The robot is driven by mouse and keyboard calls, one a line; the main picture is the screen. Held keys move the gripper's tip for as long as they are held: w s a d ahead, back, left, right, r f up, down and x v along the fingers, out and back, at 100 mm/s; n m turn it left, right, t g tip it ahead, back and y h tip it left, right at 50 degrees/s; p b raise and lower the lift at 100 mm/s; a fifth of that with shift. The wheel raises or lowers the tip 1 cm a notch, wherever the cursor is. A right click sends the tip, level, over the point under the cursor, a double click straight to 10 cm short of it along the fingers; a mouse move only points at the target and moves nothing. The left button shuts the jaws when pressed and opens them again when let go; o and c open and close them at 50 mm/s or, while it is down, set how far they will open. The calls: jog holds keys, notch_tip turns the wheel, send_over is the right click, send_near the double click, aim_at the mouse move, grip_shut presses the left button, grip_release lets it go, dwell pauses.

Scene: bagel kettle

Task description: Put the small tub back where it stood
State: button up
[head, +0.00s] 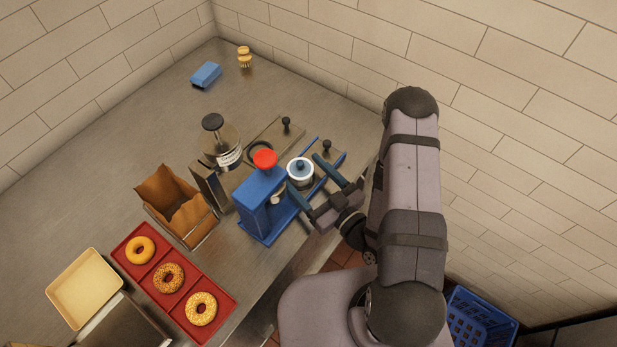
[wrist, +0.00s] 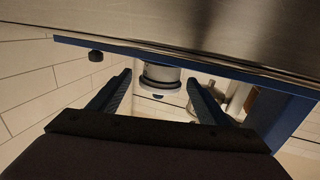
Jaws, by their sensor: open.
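The small tub (head: 300,174) is a white round pot with a blue top. It appears upright at the blue base beside the blue machine; its underside is hidden in the head view. In the wrist view the tub (wrist: 160,76) shows as a pale cylinder with a dark band. My gripper (head: 303,171) is open, with one finger on each side of the tub. In the wrist view the gripper (wrist: 158,80) shows gaps between the tub and both fingers.
The blue machine (head: 258,207) with a red knob (head: 265,159) stands close left of my gripper. Black-knobbed metal lids (head: 283,140) lie behind. A steel kettle (head: 220,145), brown paper bag (head: 178,205) and red bagel tray (head: 152,288) are further left. The back counter is mostly clear.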

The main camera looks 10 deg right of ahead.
aim_at(308, 172)
jog(key=shift+o, duration=0.5)
jog(key=shift+s+d, duration=0.35)
jog(key=shift+s, duration=0.3)
jog(key=shift+r, duration=0.1)
jog(key=shift+w+a+r+n+g+y, duration=0.1)
jog(key=shift+w+r+n+g+y, duration=0.15)
jog(key=shift+r+y, duration=0.25)
jog(key=shift+w+a+r+n+g+y, duration=0.15)
jog(key=shift+r+n+g+y, duration=0.15)
jog(key=shift+y, duration=0.3)
jog(key=shift+d+r+n+g+y, duration=0.1)
jog(key=shift+r+n+g+y, duration=0.25)
jog(key=shift+r+g, duration=0.1)
jog(key=shift+d+r+n+g+y, duration=0.15)
jog(key=shift+n+g+y, duration=0.1)
jog(key=shift+n+g, duration=0.25)
jog(key=shift+s+d+n+g+y, duration=0.35)
jog(key=shift+d+n+g, duration=0.25)
jog(key=shift+g, duration=0.5)
jog(key=shift+s+d+f+n+g+h, duration=0.25)
jog(key=shift+s+d+n+g, duration=0.1)
jog(key=shift+d+g, duration=0.3)
jog(key=shift+s+d+f+n+g+h, duration=0.25)
jog(key=shift+d+g, duration=0.2)
jog(key=shift+d, duration=0.3)
jog(key=shift+p+x, duration=0.6)
jog(key=shift+x, duration=0.95)
jog(key=shift+p+x, duration=0.85)
jog(key=shift+x, duration=1.3)
